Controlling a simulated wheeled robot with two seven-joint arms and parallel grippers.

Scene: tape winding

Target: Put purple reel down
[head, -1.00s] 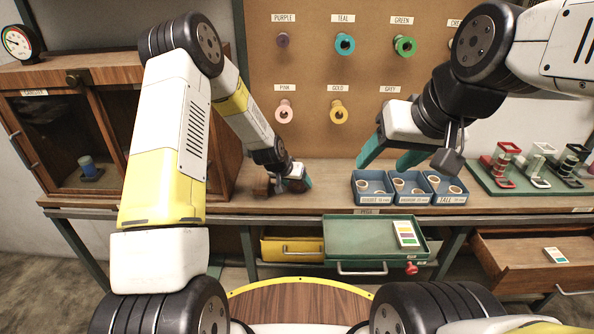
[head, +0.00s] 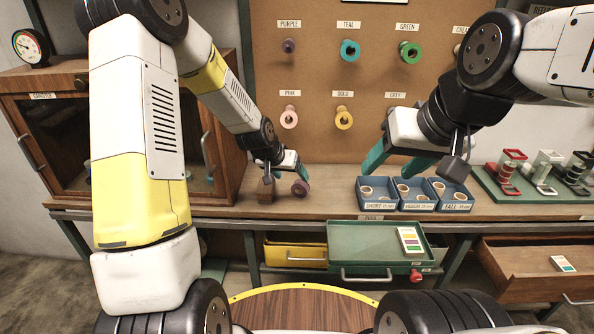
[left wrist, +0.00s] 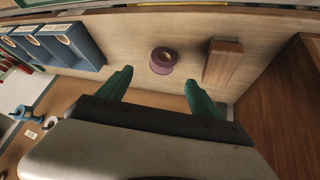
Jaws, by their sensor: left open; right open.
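The purple reel (head: 300,188) rests on the wooden bench, close to my left gripper (head: 294,170) in the head view. In the left wrist view the purple reel (left wrist: 162,61) stands apart from the fingers, just beyond the gap between their tips. My left gripper (left wrist: 158,82) is open and empty there, with teal fingers spread wide. On the board, a small purple peg (head: 288,46) shows under the PURPLE label.
A wooden block (left wrist: 222,62) stands beside the reel. Blue bins (head: 412,205) with rings sit to the right on the bench. A wooden glass-door cabinet (head: 228,130) stands at left. A green tray (head: 365,236) and an open drawer (head: 525,268) lie below bench level.

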